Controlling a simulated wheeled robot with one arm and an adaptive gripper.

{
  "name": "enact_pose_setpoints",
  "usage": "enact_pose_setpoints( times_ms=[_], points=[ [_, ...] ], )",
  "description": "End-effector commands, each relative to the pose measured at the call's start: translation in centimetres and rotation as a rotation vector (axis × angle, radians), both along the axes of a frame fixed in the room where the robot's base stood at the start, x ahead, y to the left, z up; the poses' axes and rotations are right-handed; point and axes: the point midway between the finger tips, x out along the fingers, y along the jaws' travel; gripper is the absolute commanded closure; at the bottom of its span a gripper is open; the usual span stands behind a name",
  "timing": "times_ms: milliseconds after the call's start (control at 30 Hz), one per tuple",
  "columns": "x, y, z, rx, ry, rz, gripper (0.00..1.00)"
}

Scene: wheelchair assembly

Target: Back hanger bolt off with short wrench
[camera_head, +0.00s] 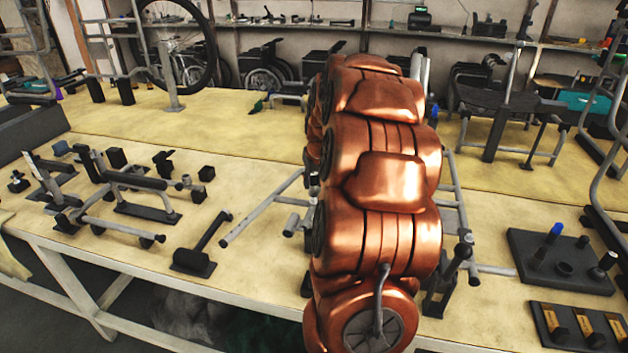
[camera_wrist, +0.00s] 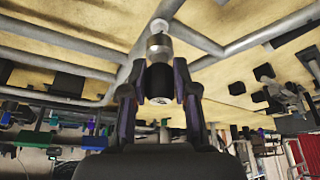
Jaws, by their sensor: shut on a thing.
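In the wrist view my gripper (camera_wrist: 160,90) is shut on a short tool with a black handle (camera_wrist: 159,80) and a silver head (camera_wrist: 159,45), which looks like the short wrench. The tool's head points at a grey tube joint of the wheelchair frame (camera_wrist: 188,33). I cannot tell whether the head touches it. The hanger bolt is not visible; the tool may hide it. In the head view the frame's tubes (camera_head: 262,208) show on both sides of my copper arm, which hides the gripper and the middle of the frame.
A black tool holder (camera_head: 530,260) with a blue-tipped tool (camera_head: 553,235) stands at the right, behind a labelled black tray (camera_head: 545,322). Loose parts and fixtures (camera_head: 140,200) cover the table's left.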

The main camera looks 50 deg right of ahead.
Motion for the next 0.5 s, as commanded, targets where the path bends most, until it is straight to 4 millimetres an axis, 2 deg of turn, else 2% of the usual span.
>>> enact_pose_setpoints(
  times_ms=[500],
  points=[
    [0.01,-0.02,-0.81,0.0,-0.001,0.0,1.0]
  ],
)
